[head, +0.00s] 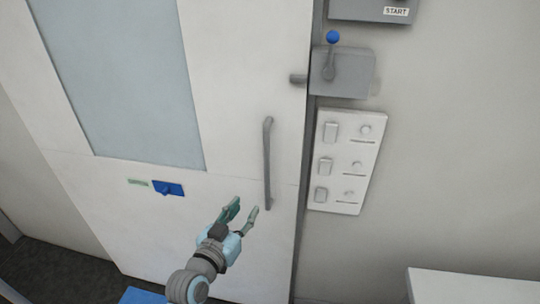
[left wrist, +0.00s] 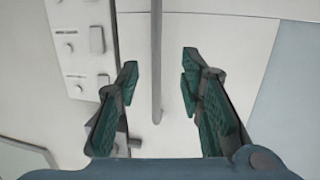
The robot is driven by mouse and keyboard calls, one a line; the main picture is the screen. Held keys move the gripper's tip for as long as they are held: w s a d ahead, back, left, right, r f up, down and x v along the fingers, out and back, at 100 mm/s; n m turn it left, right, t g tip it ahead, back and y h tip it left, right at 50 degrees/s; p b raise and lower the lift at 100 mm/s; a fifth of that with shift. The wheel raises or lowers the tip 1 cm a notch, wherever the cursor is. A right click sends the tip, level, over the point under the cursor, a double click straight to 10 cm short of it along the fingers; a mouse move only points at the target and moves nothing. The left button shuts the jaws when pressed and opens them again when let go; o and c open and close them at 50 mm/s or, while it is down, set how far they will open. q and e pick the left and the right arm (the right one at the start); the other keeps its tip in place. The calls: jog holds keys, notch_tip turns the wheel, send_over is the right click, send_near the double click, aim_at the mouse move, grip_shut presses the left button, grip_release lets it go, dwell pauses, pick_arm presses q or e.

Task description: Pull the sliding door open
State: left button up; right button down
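The sliding door (head: 240,90) is a white panel with a tall grey-blue window (head: 130,75). A grey vertical bar handle (head: 267,165) stands near its right edge. My left gripper (head: 243,208) is open just left of the handle's lower end, and appears apart from it. In the left wrist view the handle (left wrist: 156,60) shows between the two open, green-padded fingers (left wrist: 160,75), beyond the tips, with nothing held. A grey latch box with a blue-knobbed lever (head: 331,62) is mounted beside the door's right edge. My right gripper is not in view.
A white switch panel (head: 346,160) is on the wall right of the door. A grey box labelled START (head: 372,10) is above. A blue fitting (head: 168,188) is low on the door. A white surface (head: 470,286) stands at the lower right.

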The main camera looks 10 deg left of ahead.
pick_arm(q)
jog(key=t, duration=0.1)
send_near(266, 162)
jog(key=shift+h, duration=0.3)
jog(key=w, duration=0.3)
jog(key=w+d, duration=0.1)
jog(key=w, duration=0.6)
jog(key=shift+w+d+f, duration=0.2)
jog(key=shift+w+d, duration=0.2)
grip_shut()
